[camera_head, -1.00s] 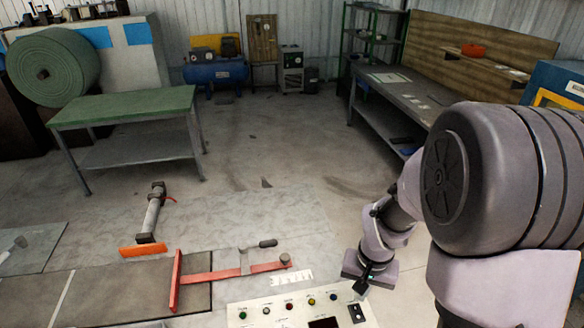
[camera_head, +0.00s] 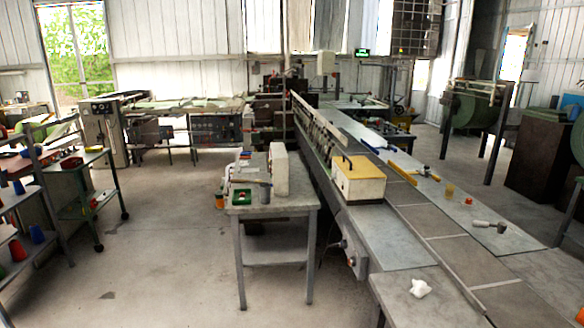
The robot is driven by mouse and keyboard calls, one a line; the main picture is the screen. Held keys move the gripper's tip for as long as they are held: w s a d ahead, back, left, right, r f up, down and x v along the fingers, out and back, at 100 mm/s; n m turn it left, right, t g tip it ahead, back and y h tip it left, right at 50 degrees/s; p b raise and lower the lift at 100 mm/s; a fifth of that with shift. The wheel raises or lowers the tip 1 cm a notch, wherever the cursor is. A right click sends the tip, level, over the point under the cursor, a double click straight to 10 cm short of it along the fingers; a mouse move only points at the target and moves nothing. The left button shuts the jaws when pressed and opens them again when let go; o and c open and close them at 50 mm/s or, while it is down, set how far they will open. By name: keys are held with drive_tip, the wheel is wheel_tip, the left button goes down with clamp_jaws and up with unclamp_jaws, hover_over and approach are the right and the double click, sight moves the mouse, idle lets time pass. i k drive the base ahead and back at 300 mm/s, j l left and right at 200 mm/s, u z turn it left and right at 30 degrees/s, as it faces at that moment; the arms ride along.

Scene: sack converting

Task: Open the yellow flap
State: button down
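A cream box with a yellow top (camera_head: 359,166) stands on the long conveyor table, right of the picture's middle. Its yellow top lies flat and looks shut, with a small dark handle or latch at its near edge. I cannot tell for certain that this top is the yellow flap. My gripper and arm are not in view.
A small grey table (camera_head: 270,206) with a green tray stands left of the long conveyor table (camera_head: 400,251). A grey hand tool (camera_head: 489,225) and a white crumpled piece (camera_head: 420,288) lie on the right. Shelving (camera_head: 60,190) stands far left. Open floor (camera_head: 170,240) lies between.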

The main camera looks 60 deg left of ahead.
sight(360, 167)
drive_tip(key=u, duration=1.6)
